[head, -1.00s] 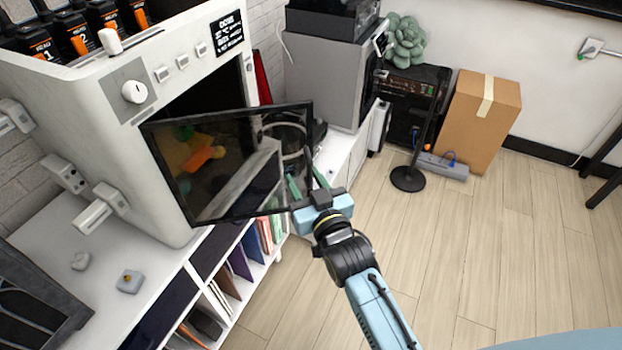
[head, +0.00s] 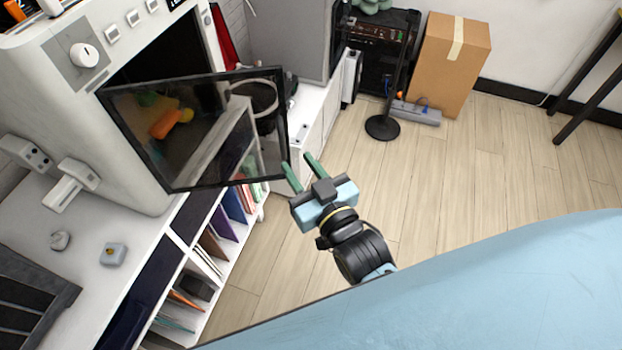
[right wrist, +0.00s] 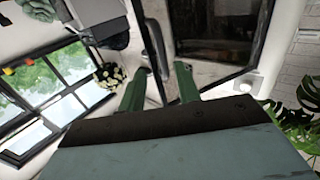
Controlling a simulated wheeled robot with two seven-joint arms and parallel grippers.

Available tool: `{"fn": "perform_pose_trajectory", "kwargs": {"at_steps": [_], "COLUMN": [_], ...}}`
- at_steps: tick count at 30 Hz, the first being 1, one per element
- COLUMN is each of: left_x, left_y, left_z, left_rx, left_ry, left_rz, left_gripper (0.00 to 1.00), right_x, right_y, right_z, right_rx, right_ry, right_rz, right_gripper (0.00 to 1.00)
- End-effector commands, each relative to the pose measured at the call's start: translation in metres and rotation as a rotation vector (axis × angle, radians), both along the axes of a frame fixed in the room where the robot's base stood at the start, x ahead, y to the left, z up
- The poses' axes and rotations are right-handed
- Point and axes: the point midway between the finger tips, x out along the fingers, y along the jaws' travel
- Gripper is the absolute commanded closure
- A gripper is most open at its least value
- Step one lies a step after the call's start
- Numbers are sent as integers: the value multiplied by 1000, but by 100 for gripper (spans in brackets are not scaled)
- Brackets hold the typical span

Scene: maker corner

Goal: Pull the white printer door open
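The white printer (head: 130,45) stands at the upper left on a white shelf unit. Its door (head: 185,190) is a dark-framed see-through panel, standing open and swung out from the dark opening. My right gripper (head: 297,162) is at the door's free edge, near its lower right corner. Its two green fingers are apart. In the right wrist view, the door's dark frame (right wrist: 258,45) shows beyond the spread fingers (right wrist: 158,85). A dark upright bar (right wrist: 153,50) shows between the fingertips; I cannot tell whether they touch it. My left gripper is not in view.
The white shelf unit (head: 90,225) below the printer holds books and small parts. The wooden floor (head: 460,165) right of the gripper is clear.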

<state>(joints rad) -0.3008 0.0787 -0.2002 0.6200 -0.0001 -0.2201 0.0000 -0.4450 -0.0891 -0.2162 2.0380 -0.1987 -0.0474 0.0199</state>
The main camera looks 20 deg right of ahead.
Motion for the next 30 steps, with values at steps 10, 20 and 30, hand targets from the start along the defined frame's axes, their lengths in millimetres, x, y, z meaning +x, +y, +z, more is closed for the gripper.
{"fn": "perform_pose_trajectory", "kwargs": {"at_steps": [10, 20, 30], "left_x": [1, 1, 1], "left_y": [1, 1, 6], "left_z": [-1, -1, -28], "left_rx": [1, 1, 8], "left_ry": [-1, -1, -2], "left_rz": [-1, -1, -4], "left_gripper": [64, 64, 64], "right_x": [-35, -35, -13], "right_y": [-5, -6, -20], "right_z": [0, 0, -17], "right_rx": [1, 2, 338], "right_ry": [1, 0, 38], "right_rz": [0, 0, 130], "right_gripper": [67, 74, 100]}}
